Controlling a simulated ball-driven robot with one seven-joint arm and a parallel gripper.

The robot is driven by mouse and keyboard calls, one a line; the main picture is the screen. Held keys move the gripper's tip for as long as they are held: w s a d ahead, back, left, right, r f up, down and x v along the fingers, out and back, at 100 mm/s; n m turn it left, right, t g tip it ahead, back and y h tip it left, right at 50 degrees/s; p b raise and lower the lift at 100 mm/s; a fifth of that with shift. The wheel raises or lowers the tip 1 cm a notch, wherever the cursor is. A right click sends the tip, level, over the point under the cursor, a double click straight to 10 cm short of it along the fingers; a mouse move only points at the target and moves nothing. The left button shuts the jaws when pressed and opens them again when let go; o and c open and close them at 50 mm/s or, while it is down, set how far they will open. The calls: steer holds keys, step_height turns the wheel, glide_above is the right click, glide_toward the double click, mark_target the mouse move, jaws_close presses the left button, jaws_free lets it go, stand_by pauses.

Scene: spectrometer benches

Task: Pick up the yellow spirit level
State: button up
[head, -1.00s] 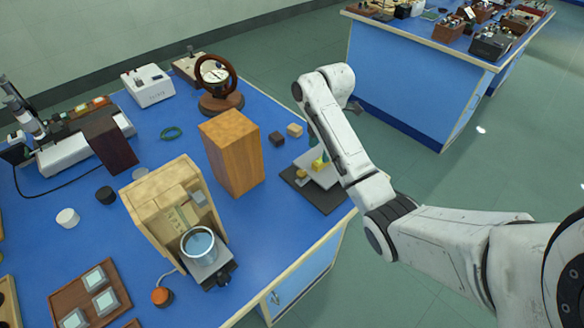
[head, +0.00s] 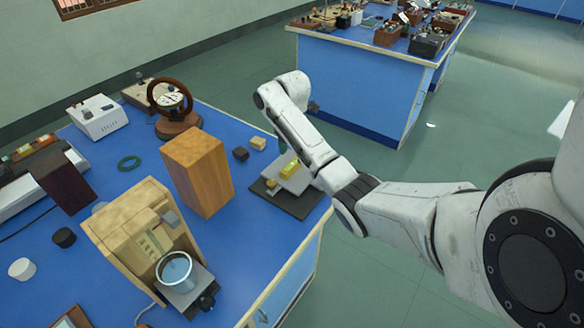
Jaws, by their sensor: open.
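A small yellow block-like thing (head: 289,170), which looks like the spirit level, sits on a light grey plate (head: 298,182) above a dark flat base near the blue bench's right edge. My forearm passes just right of it and covers part of the plate. My arm's wrist end is above and beyond the yellow thing in the picture. My gripper's fingers are hidden behind the arm, so I cannot see their gap to the yellow thing. A narrow dark green strip shows just above the yellow thing; I cannot tell what it belongs to.
A tall wooden block (head: 198,172) stands left of the plate. A wooden stand with a metal cup (head: 175,270) is at the front. A second bench (head: 365,85) is across a clear floor.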

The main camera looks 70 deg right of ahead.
mark_target(292, 164)
step_height(292, 164, down, 4)
steer(key=shift+s+a+f, duration=0.1)
steer(key=shift+f, duration=0.05)
jaws_close()
stand_by(0.6)
steer(key=shift+p, duration=0.4)
